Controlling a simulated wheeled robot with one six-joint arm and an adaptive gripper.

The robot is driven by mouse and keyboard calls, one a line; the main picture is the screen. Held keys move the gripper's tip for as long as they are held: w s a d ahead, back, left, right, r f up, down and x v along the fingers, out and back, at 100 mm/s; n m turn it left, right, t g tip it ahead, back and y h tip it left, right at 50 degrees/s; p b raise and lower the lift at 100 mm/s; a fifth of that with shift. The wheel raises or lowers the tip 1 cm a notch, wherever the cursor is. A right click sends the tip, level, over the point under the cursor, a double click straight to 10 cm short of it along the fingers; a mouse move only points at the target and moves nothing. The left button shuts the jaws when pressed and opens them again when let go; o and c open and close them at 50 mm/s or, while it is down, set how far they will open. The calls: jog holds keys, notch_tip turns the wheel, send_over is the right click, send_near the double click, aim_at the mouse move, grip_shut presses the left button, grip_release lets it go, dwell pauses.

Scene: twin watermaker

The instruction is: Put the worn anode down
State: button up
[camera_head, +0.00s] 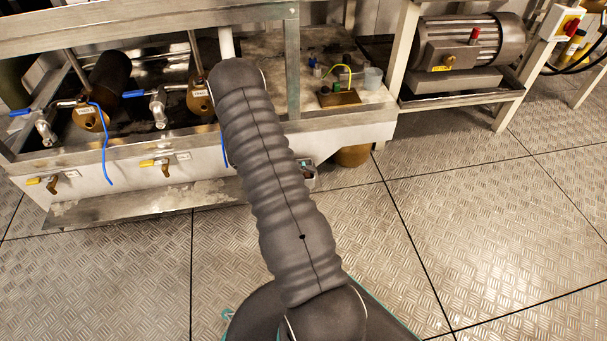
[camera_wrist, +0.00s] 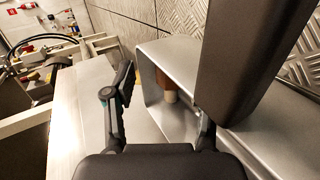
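In the wrist view my gripper (camera_wrist: 160,105) has its two dark fingers spread wide apart. The right fingertip is partly hidden by a large dark shape at the upper right. A small stubby piece, brown above and cream below (camera_wrist: 170,96), shows beyond the fingers, inside an open-sided grey metal housing (camera_wrist: 148,77). I cannot tell whether it is the worn anode, and I see no finger clearly touching it. In the head view my sleeved arm reaches to the bench and my gripper is hidden.
The steel bench (camera_head: 120,152) carries dark cylinders with tagged ends (camera_head: 91,117), blue-handled valves and a brown block (camera_head: 338,98). A clear cup (camera_head: 373,77) stands beside the block. A motor (camera_head: 470,50) sits on a rack at right. The plated floor (camera_head: 480,230) is clear.

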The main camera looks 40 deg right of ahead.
jog(key=shift+r, duration=0.15)
jog(key=r+p+v, duration=0.1)
jog(key=v, duration=1.1)
jog(key=s+a+r+t+y, duration=0.15)
jog(key=a+r, duration=0.35)
jog(key=r, duration=0.7)
jog(key=s+a+r+n+t+y, duration=0.1)
jog(key=s+a+r+t+y, duration=0.15)
jog(key=r, duration=0.25)
jog(key=s+a+r+n+t+y, duration=0.1)
jog(key=s+a+r, duration=0.25)
jog(key=r, duration=0.25)
jog(key=s+a+r+n+t+y, duration=0.4)
jog(key=s+a+r+t, duration=0.3)
jog(key=s+a+r, duration=0.3)
jog(key=s+a+n, duration=0.1)
jog(key=s+a, duration=0.2)
jog(key=s, duration=0.2)
jog(key=shift+s+a+t+y, duration=0.3)
jog(key=shift+y, duration=0.1)
